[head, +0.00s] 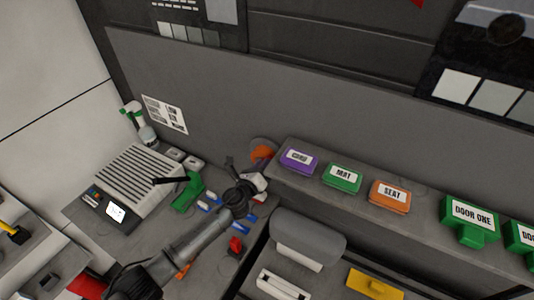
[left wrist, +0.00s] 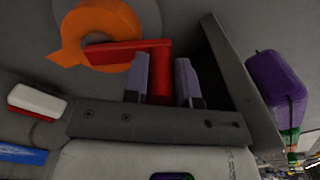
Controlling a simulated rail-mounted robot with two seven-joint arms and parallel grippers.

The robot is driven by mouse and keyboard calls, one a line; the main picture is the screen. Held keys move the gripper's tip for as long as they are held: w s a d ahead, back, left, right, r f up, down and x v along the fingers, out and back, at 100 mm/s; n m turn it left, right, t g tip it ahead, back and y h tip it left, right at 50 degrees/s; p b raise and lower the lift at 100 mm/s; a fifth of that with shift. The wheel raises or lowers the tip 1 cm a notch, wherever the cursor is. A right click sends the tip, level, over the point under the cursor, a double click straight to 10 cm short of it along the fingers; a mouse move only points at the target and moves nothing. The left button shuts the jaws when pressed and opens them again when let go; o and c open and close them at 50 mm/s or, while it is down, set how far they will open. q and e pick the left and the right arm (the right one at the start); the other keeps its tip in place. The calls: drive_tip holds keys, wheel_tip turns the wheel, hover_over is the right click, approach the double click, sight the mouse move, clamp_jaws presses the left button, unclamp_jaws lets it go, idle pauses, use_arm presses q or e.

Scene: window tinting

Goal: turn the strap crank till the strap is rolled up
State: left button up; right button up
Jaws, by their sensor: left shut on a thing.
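The strap is an orange roll (left wrist: 112,18) on a round grey disc on the wall, with a short tail sticking out at its lower left in the left wrist view. It also shows as a small orange patch (head: 262,153) in the head view, partly behind my gripper. The red crank (left wrist: 125,46) reaches right from the roll's middle, and its red handle (left wrist: 160,85) sits between my fingers. My left gripper (left wrist: 161,80) is shut on that handle; it also shows in the head view (head: 258,170). My right gripper is in neither view.
Right of the roll, a shelf (head: 330,205) carries a purple block (head: 299,161), a green MAT block (head: 342,178) and an orange SEAT block (head: 389,196). A ribbed grey machine (head: 135,180) and a spray bottle (head: 143,130) stand left. Small coloured items lie on the bench below.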

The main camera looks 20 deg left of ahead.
use_arm(q)
drive_tip(key=shift+c, duration=0.3)
drive_tip(key=shift+w+a+r+n, duration=0.1)
drive_tip(key=shift+w+a+n, duration=0.05)
drive_tip(key=shift+a+n, duration=0.75)
drive_tip(key=shift+o, duration=0.7)
drive_tip(key=shift+w+a+r+n, duration=0.1)
drive_tip(key=shift+w+a+n, duration=0.05)
drive_tip(key=shift+a+n, duration=0.4)
drive_tip(key=shift+w+a+r+n, duration=0.1)
drive_tip(key=shift+a+n, duration=0.35)
drive_tip(key=shift+n, duration=0.2)
drive_tip(key=shift+w+a+r+n+p, duration=0.15)
drive_tip(key=shift+a+n+p, duration=0.1)
drive_tip(key=shift+a+n, duration=0.4)
drive_tip(key=shift+w+a+n+p, duration=0.1)
drive_tip(key=shift+a+n+p, duration=0.15)
drive_tip(key=shift+a+n, duration=0.35)
drive_tip(key=shift+c, duration=0.7)
drive_tip(key=shift+d, duration=0.2)
